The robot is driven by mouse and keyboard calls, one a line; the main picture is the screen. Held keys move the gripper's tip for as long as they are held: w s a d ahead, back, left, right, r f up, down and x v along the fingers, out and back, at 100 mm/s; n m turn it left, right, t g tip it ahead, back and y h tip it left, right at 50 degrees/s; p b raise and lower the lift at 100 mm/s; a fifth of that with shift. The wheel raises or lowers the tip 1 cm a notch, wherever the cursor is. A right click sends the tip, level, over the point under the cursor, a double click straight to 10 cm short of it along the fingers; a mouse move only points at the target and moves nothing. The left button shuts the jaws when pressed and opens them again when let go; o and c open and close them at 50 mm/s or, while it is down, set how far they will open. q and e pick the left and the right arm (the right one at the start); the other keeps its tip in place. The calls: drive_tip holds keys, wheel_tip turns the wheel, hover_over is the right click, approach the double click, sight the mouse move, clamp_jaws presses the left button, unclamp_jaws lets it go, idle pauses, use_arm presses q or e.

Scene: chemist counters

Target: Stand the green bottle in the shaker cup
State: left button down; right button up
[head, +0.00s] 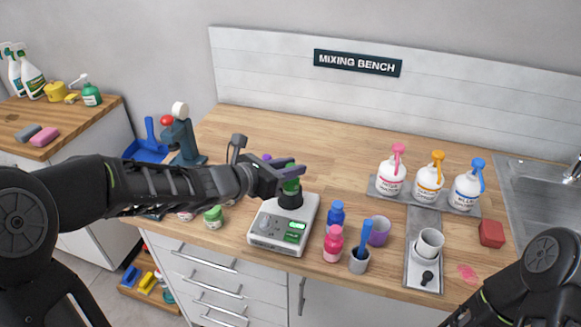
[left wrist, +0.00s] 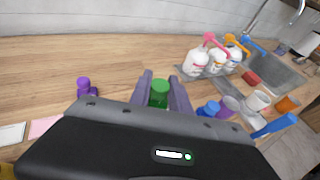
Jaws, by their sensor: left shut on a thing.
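The green bottle (head: 291,187) is upright between the fingers of my left gripper (head: 287,174). The left wrist view shows its green cap (left wrist: 160,87) between the two fingers (left wrist: 162,95). The black shaker cup (head: 290,201) sits on top of the white shaker machine (head: 284,224), which has a dial and a green display. The bottle is in line with the cup, and its lower part is hidden at the cup's mouth. I cannot tell whether it rests on the cup's floor. My right arm shows at the lower right, but its gripper is out of view.
Blue (head: 336,215) and pink (head: 333,244) bottles, a purple cup (head: 379,231) and a grey cup with a blue tool (head: 359,260) stand right of the machine. Pump bottles (head: 428,182) stand behind. Another green-capped container (head: 214,217) stands left. The back counter is mostly clear.

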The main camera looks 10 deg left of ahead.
use_arm(q)
drive_tip(key=shift+f, duration=0.2)
drive_tip(key=c, duration=1.2)
unclamp_jaws()
drive_tip(key=shift+r, duration=0.1)
drive_tip(key=shift+r+p, duration=0.45)
drive_tip(key=shift+p, duration=0.15)
drive_tip(key=v, duration=1.2)
drive_tip(key=shift+f+p, duration=0.25)
drive_tip(key=shift+p, duration=0.1)
